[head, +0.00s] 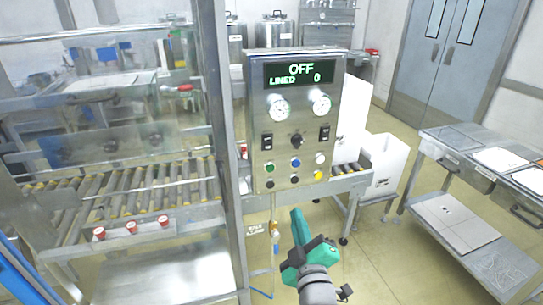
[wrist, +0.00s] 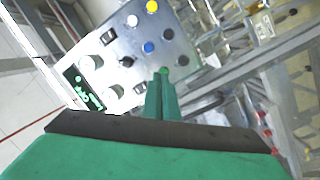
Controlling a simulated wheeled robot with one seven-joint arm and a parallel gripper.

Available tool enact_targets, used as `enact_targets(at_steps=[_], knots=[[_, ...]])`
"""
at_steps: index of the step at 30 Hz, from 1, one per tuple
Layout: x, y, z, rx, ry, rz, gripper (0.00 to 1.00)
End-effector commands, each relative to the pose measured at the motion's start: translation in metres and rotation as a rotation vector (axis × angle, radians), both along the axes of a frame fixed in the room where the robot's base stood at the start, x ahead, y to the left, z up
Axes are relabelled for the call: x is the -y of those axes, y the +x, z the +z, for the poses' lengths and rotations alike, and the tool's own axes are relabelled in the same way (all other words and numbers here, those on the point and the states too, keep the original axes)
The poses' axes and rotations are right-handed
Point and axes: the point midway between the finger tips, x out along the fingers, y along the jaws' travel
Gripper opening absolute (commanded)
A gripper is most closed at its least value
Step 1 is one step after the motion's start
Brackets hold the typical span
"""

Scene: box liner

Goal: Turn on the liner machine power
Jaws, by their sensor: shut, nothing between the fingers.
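The liner machine's control panel (head: 296,120) faces me in the head view. Its display (head: 299,73) reads OFF and LINED 0. Below are two gauges, two black rocker switches, the left one (head: 266,142) and the right one (head: 324,133), and a black knob (head: 296,140) between them. A green button (head: 270,168), a blue button (head: 295,163) and a white button sit lower. My green gripper (head: 297,218) is shut and empty, below the panel in the head view. In the wrist view its fingertips (wrist: 162,76) overlap the panel beside the green button (wrist: 165,70); contact cannot be told.
A roller conveyor (head: 130,190) with red buttons runs at left, behind a metal frame post (head: 215,130). A steel table (head: 480,160) with trays stands at right. A white bin (head: 385,160) is behind the panel.

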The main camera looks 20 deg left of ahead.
Motion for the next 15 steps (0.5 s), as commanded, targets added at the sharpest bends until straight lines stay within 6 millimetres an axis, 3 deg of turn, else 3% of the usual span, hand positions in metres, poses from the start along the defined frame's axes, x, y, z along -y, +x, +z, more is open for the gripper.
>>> enact_targets(at_steps=[1, 6, 15], knots=[[-0.003, 0.005, 0.019, 0.035, -0.059, 0.022, 0.0], [-0.016, 0.012, 0.062, 0.126, -0.276, 0.1, 0.0], [-0.028, 0.012, 0.108, 0.241, -0.596, 0.192, 0.0]])
